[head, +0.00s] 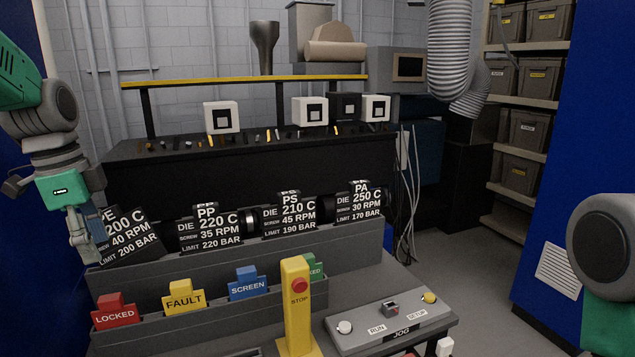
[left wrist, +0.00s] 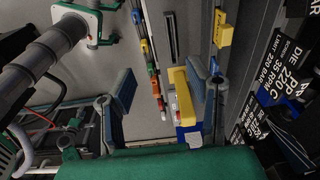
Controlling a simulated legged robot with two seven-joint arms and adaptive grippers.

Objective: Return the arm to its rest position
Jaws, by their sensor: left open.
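My left arm comes in from the left in the head view, and its gripper (head: 84,238) points down at the left end of the grey rack. In the left wrist view the two fingers of my left gripper (left wrist: 162,95) stand wide apart with nothing held between them. The black PE block (head: 130,238), marked 200 C, is tilted at the rack's left end. The gripper covers its left edge; whether they touch I cannot tell. Only part of my right arm (head: 605,250) shows at the right edge; its gripper is out of view.
PP (head: 208,226), PS (head: 290,214) and PA (head: 359,201) blocks stand along the rack (head: 340,238). Coloured tags, including the red LOCKED tag (head: 116,313), sit in front. A yellow STOP post (head: 298,325) and a JOG panel (head: 390,322) stand nearer. Floor shows at right.

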